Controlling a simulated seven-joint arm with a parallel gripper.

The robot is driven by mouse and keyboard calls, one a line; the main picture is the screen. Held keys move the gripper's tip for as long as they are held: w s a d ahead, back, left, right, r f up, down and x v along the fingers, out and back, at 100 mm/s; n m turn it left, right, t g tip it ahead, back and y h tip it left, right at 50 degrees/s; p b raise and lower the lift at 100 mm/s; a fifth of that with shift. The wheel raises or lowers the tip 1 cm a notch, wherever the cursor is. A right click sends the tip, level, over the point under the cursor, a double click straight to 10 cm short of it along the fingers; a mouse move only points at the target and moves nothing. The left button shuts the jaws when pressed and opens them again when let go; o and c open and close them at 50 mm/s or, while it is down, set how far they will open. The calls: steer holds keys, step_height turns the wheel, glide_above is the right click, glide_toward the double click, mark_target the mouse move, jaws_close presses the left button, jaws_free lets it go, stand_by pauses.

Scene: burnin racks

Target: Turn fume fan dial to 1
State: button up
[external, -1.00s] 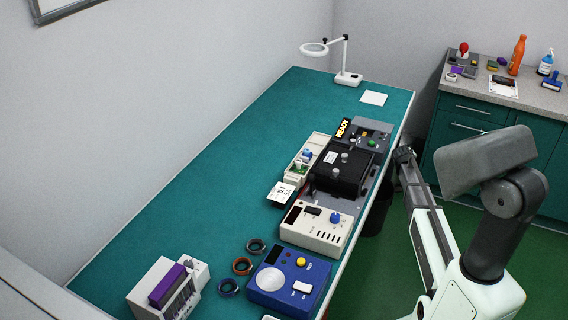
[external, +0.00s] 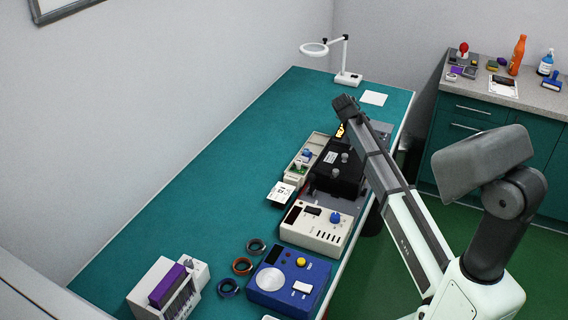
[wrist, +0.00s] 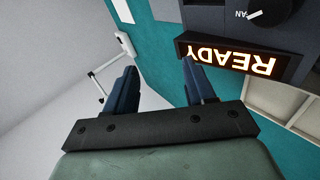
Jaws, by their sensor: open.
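A dark dial (wrist: 268,10) with a white pointer mark shows at the top right of the wrist view, cut by the picture edge. Letters reading "AN" stand beside it, so it seems to be the fan dial. It sits on a dark grey unit with a lit "READY" sign (wrist: 226,57), whose glow also shows in the external view (external: 340,131). My gripper (wrist: 161,80) is open and empty. The dial lies outside its fingers, off to the right in the wrist view. In the external view my gripper (external: 345,104) is above the bench's far part, and my arm hides most of the unit.
A black box (external: 336,170), a cream unit with a blue knob (external: 316,228) and a blue unit with a yellow knob (external: 288,280) line the bench's right edge. A magnifier lamp (external: 347,78) stands at the far end.

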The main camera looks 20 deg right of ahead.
steer(key=s+a+r+n+g+y, duration=0.15)
steer(key=s+a, duration=0.35)
steer(key=a, duration=1.1)
steer(key=s+a+n+g+y, duration=0.1)
steer(key=s+a+n+y, duration=0.2)
steer(key=a, duration=1.2)
steer(key=s+a+r+n+g+y, duration=0.1)
steer(key=s+a+n, duration=0.35)
steer(key=a, duration=1.15)
steer(key=n+g, duration=0.6)
steer(key=n, duration=0.1)
glide_toward(188, 262)
steer(key=shift+t+y, duration=0.25)
steer(key=shift+y, duration=0.2)
steer(key=f, duration=0.5)
steer(key=d+f, duration=0.1)
steer(key=f, duration=0.2)
steer(key=shift+s+f, duration=0.35)
jaws_close()
